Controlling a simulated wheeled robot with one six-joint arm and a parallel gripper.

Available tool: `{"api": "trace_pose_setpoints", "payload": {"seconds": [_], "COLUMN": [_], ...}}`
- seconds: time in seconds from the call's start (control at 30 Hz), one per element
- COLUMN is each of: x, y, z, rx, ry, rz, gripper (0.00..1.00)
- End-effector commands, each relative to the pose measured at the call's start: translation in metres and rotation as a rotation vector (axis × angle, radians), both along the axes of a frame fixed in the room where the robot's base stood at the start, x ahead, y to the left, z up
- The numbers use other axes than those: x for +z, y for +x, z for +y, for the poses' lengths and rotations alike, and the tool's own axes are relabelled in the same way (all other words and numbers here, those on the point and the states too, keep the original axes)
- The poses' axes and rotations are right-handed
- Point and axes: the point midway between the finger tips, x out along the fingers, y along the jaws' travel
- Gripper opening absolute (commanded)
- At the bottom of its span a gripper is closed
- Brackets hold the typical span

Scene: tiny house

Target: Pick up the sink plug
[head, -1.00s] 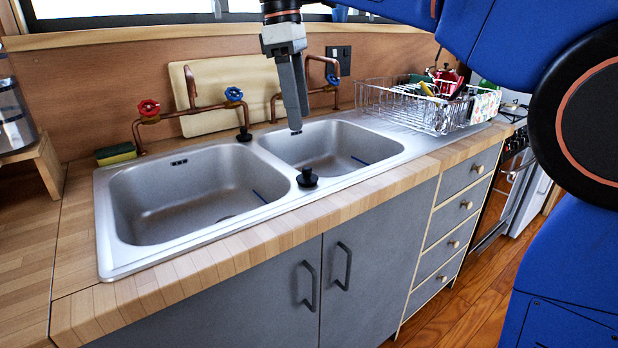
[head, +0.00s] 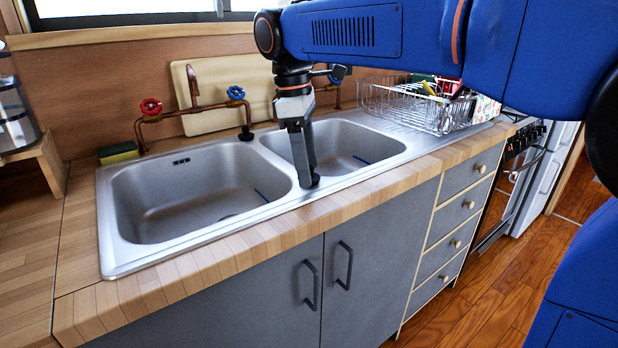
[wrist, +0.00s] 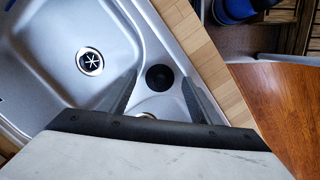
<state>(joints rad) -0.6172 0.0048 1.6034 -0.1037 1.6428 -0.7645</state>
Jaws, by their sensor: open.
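A black round sink plug (wrist: 159,77) stands on the steel rim between the two basins, near the front edge. In the wrist view it sits between the two fingers of my gripper (wrist: 160,84), with a gap on each side. My gripper is open and points down over it. In the head view my gripper (head: 311,183) is low at the divider and hides this plug. A second black plug (head: 245,134) stands at the back rim, below the blue tap handle.
The double sink (head: 115,250) is set in a wooden counter (head: 130,308). Copper pipes with a red tap (head: 151,106) and a blue tap (head: 236,92) rise behind it. A wire dish rack (head: 400,110) stands at right, a sponge (head: 118,152) at left. Both basins look empty.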

Motion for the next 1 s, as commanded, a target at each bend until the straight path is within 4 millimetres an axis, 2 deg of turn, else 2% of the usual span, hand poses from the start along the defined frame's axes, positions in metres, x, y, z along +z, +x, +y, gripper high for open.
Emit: {"api": "trace_pose_setpoints", "payload": {"seconds": [0.3,0.47,0.5,0.83,1.0], "x": [-0.005,-0.005,-0.005,-0.004,0.011], "y": [0.0,0.0,0.0,0.0,0.0], "z": [-0.001,-0.001,-0.001,-0.001,0.0], "rx": [0.0,0.0,0.0,0.0,-0.001], "ry": [0.001,0.001,0.001,0.001,0.002], "rz": [-0.001,-0.001,-0.001,-0.001,-0.002], "gripper": [0.58,0.2,0.16,0.16,0.16]}}
